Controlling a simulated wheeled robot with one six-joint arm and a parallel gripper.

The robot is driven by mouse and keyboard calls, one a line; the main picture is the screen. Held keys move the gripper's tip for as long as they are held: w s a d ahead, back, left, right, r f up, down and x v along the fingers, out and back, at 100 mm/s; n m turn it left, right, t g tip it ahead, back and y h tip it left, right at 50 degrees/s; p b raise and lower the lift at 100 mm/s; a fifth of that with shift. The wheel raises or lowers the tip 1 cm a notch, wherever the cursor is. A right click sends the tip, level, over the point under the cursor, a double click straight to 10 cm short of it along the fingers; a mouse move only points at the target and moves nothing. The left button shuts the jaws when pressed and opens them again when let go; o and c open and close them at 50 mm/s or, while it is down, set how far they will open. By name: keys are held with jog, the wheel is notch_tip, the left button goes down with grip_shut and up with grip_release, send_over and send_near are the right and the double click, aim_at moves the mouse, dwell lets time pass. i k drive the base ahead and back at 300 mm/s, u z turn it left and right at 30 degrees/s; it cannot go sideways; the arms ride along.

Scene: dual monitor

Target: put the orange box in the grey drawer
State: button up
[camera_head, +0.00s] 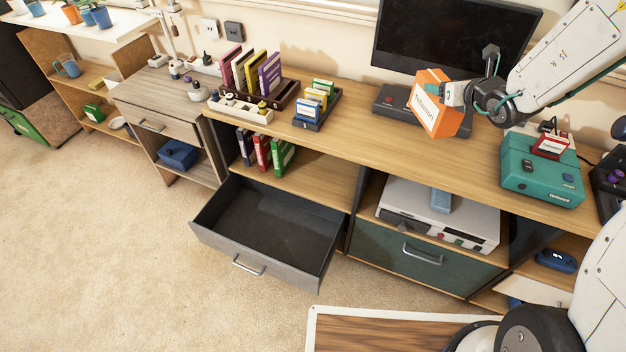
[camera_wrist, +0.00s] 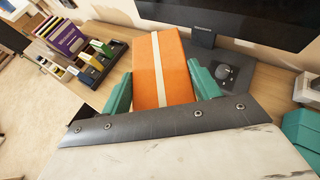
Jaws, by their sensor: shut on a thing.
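The orange box (camera_head: 437,102) has a white label and is held in the air above the desk, in front of the monitor. My gripper (camera_head: 454,93) is shut on it. In the wrist view the orange box (camera_wrist: 163,70) shows a pale stripe and sits between the two green fingers of my gripper (camera_wrist: 162,92). The grey drawer (camera_head: 249,264) is pulled out below the desk, to the lower left of the box. Its dark inside looks empty.
The desk top (camera_head: 370,140) carries a small rack (camera_head: 317,105), a book organizer (camera_head: 250,90), a monitor (camera_head: 450,40) and a teal device (camera_head: 540,170). A closed dark green drawer (camera_head: 420,258) is right of the open one.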

aim_at(269, 240)
jog(key=k, duration=0.4)
jog(key=u, duration=2.4)
jog(key=i, duration=1.65)
jog(key=z, duration=1.75)
